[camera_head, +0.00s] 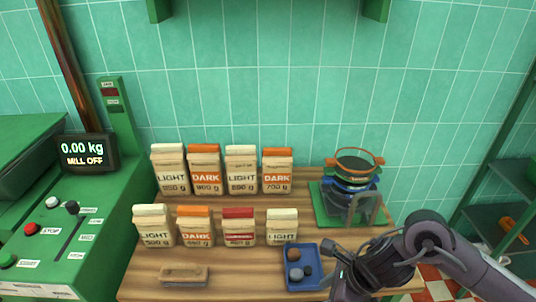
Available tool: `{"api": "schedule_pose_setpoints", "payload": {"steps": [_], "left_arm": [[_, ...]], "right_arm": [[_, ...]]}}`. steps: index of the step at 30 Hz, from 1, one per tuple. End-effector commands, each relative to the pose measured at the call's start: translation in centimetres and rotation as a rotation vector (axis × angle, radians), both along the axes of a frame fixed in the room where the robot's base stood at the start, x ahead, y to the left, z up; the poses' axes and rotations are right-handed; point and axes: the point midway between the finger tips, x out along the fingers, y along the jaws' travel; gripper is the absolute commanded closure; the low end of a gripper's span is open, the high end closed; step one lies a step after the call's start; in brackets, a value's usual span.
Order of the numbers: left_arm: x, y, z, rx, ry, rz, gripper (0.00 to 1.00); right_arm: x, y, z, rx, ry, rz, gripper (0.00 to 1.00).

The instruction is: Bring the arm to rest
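My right arm comes in from the right, low in the view. Its dark gripper (333,262) is over the right part of the wooden table, at the right edge of a blue tray (288,258). The fingers are small and dark, so I cannot tell whether they are open or shut. No held object shows. My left gripper is not in view.
Paper bags marked LIGHT (170,172) and DARK (278,173) stand in two rows. Stacked sieves (355,168) stand on a green base behind my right gripper. A green control panel (62,232) is at left, shelves (505,215) at right.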

Motion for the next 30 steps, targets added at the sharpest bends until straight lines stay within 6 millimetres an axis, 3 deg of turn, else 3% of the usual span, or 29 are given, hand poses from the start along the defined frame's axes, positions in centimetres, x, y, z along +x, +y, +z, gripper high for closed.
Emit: {"api": "schedule_pose_setpoints", "payload": {"steps": [5,11,17,19,21,24,28,29,30], "left_arm": [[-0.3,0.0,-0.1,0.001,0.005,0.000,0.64],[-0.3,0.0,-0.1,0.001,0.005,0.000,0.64],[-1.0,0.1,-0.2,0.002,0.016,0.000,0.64],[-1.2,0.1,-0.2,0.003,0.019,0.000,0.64],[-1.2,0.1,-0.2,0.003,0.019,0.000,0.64],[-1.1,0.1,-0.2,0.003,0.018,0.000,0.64],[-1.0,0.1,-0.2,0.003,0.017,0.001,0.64],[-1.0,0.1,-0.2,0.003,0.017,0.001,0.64],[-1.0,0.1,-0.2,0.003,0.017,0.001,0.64]], "right_arm": [[0.4,3.1,0.3,0.103,0.005,-0.166,0.52],[1.2,7.1,1.7,0.298,0.055,-0.491,0.52],[2.4,9.5,4.1,0.605,0.226,-1.049,0.52],[2.9,9.0,5.0,0.756,0.349,-1.358,0.52],[3.1,7.3,5.3,0.909,0.500,-1.719,0.52],[2.4,3.9,4.6,1.074,0.692,-2.183,0.52],[0.3,-0.1,2.9,1.209,0.867,-2.663,0.52],[-0.3,-0.9,2.5,-1.221,-0.891,2.739,0.52],[-1.1,-1.9,1.9,-1.147,-0.853,2.632,0.52]]}}
